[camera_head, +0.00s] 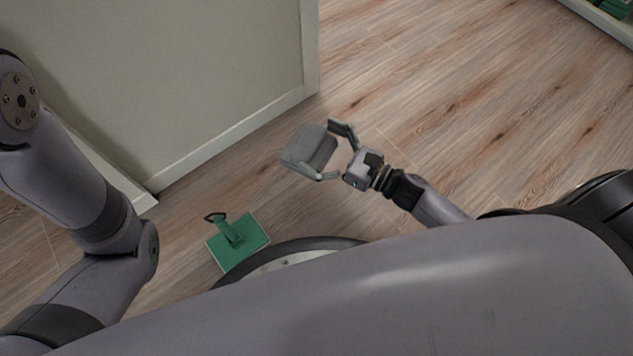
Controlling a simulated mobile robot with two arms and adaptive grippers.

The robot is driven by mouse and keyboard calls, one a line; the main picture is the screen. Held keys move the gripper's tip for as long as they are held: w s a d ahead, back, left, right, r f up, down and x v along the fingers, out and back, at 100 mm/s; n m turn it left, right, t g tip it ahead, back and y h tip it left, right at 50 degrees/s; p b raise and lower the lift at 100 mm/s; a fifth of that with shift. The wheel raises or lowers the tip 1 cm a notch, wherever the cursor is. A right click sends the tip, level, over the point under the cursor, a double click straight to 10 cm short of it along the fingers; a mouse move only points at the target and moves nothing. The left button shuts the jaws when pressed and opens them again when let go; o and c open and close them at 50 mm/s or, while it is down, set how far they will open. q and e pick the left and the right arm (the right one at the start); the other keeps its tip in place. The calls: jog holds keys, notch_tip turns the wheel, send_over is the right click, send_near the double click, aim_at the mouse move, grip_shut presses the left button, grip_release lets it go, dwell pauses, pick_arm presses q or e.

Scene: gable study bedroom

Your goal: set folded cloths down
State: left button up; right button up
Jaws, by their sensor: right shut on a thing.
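A grey folded cloth (308,148) is held in my right gripper (331,152), in the middle of the head view. The gripper's two fingers are on either side of the cloth, and it is held above the wooden floor. My left arm comes in at the left edge, but its gripper is out of the picture. No other folded cloth shows.
A green flat-based object with an upright handle (238,242) is on the floor close to my base. A pale wall (190,75) with a white skirting ends at a corner left of the cloth. Wooden floor (450,100) is clear to the upper right. A white shelf edge (605,20) shows at the top right.

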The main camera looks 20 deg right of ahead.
notch_tip(320, 180, down, 16)
jog(key=b, duration=1)
jog(key=shift+f, duration=0.15)
jog(key=o, duration=0.9)
